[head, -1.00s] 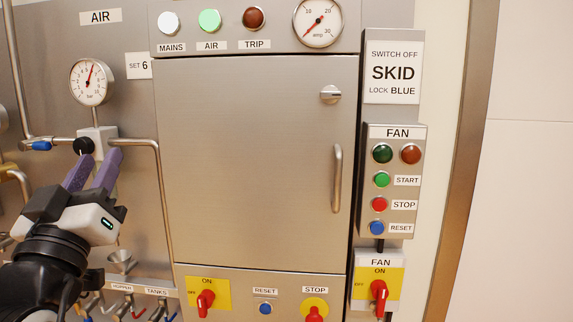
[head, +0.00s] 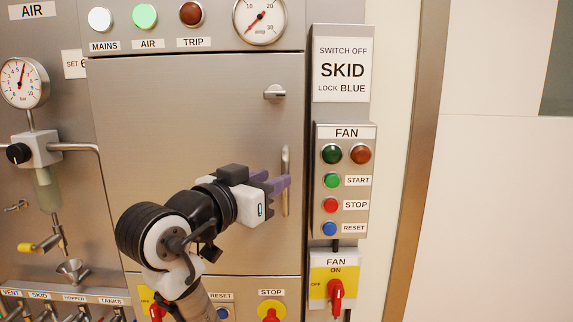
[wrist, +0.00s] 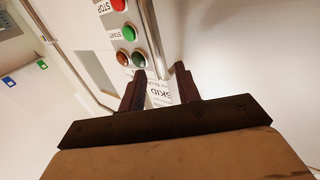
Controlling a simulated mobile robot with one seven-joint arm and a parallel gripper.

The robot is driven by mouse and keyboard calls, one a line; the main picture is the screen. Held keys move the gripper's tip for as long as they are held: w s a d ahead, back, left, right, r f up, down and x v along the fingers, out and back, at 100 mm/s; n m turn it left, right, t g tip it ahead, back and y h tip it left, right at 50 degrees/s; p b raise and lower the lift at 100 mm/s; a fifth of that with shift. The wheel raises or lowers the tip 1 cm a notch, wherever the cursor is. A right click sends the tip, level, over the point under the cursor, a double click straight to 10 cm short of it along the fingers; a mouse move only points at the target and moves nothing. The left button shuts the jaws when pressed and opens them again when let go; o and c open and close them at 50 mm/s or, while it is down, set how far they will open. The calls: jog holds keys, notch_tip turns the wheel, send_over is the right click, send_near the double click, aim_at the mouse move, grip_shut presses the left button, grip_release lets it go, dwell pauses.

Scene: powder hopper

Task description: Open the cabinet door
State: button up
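The cabinet door (head: 180,140) is a flat brushed-metal panel and looks closed in its frame. Its upright bar handle (head: 285,158) is near the right edge, with a small round latch knob (head: 274,93) above it. My gripper (head: 281,184), with purple fingers, is at the handle's middle in the head view and covers part of it. In the wrist view the two dark fingers (wrist: 160,85) stand apart, so the gripper is open.
The fan button box (head: 341,180) sticks out just right of the door, with the fan switch (head: 336,290) below. Red-handled switches (head: 271,310) are under the door. The gauge and pipes (head: 42,140) are at the left. A plain pale wall (head: 490,200) is at the right.

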aim_at(285, 172)
jog(key=shift+p+x, duration=0.6)
jog(key=shift+x, duration=2.15)
grip_shut()
